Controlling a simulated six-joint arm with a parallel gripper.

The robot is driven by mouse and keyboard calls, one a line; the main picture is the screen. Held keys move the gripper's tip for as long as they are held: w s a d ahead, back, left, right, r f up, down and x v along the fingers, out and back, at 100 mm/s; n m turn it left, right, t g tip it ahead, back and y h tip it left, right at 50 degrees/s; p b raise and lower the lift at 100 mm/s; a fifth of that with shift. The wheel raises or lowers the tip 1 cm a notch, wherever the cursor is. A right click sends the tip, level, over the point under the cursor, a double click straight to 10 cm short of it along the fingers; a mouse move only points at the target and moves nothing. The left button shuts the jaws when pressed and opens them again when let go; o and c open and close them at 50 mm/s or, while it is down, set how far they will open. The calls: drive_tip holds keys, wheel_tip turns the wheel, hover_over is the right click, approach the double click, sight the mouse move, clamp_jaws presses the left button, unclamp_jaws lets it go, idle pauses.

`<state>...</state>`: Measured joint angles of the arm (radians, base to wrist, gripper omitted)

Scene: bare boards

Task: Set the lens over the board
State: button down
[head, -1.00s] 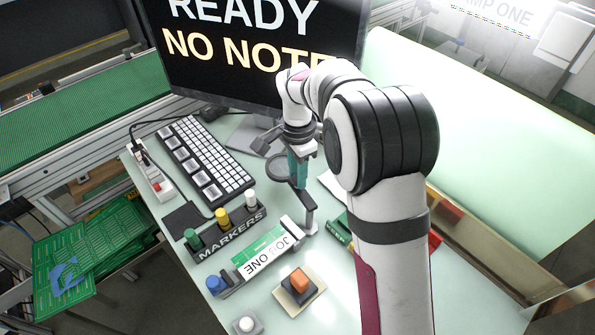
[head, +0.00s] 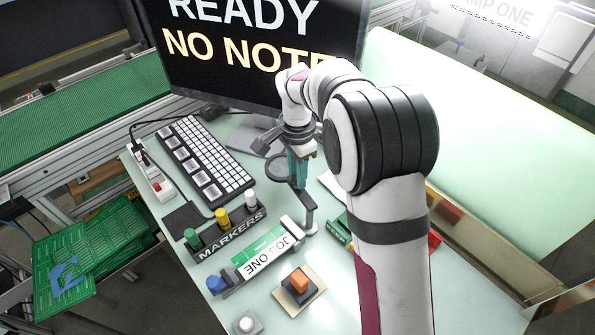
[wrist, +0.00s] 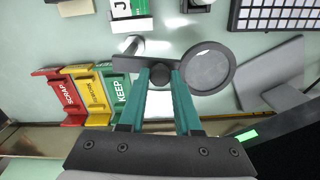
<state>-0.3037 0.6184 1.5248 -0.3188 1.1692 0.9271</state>
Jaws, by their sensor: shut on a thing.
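The lens is a round glass in a dark ring (wrist: 208,67), joined by a dark arm to a grey post (head: 308,215). In the head view its ring (head: 276,168) stands behind and left of the post, away from the board. My gripper (wrist: 160,72) has its teal fingers shut on a dark round knob (wrist: 159,75) on the lens arm.
A MARKERS rack (head: 228,236) stands left of the board. An orange button (head: 299,281) is in front. The keyboard (head: 205,160) and monitor (head: 260,50) are behind. Red, yellow and green bins (wrist: 92,94) lie beyond the post from the board.

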drive_tip(key=s+n, duration=0.8)
drive_tip(key=n, duration=1.1)
drive_tip(key=shift+s+a+n, duration=0.2)
drive_tip(key=shift+a+n, duration=0.15)
drive_tip(key=shift+n, duration=0.05)
idle(0.5)
drive_tip(key=c, duration=0.6)
unclamp_jaws()
